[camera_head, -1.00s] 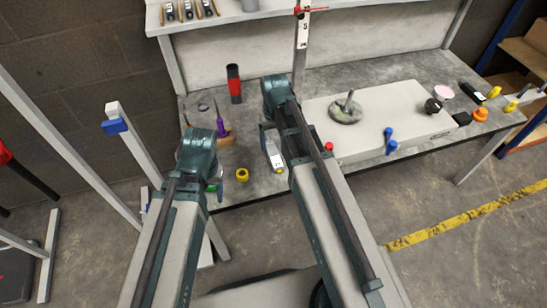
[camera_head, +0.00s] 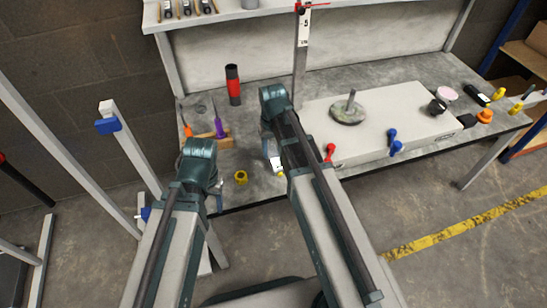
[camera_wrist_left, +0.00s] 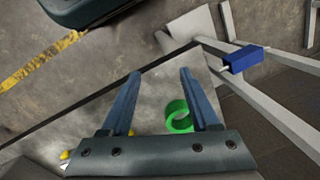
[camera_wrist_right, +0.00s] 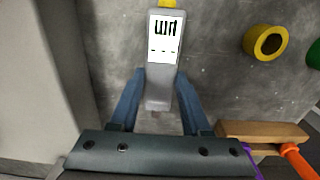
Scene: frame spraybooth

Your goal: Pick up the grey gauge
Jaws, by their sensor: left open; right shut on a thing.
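The grey gauge (camera_wrist_right: 159,88), with a white display face and a yellow tip, sits between the fingers of my right gripper (camera_wrist_right: 157,92) in the right wrist view. The fingers are shut on its lower body. In the head view the gauge (camera_head: 275,163) shows beside my right arm, near the bench's front edge. Whether it touches the bench top is unclear. My left gripper (camera_wrist_left: 160,80) is open and empty in the left wrist view, with a green tape roll (camera_wrist_left: 179,117) beyond its fingers. In the head view the left fingers are mostly hidden by the arm.
A yellow roll (camera_head: 241,178) lies at the bench's front edge. A wooden-headed tool (camera_wrist_right: 265,131) and an orange-handled tool (camera_wrist_right: 298,160) lie near my right gripper. A red-and-black cylinder (camera_head: 233,86) stands behind. A pale slab (camera_head: 395,115) fills the bench's right side.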

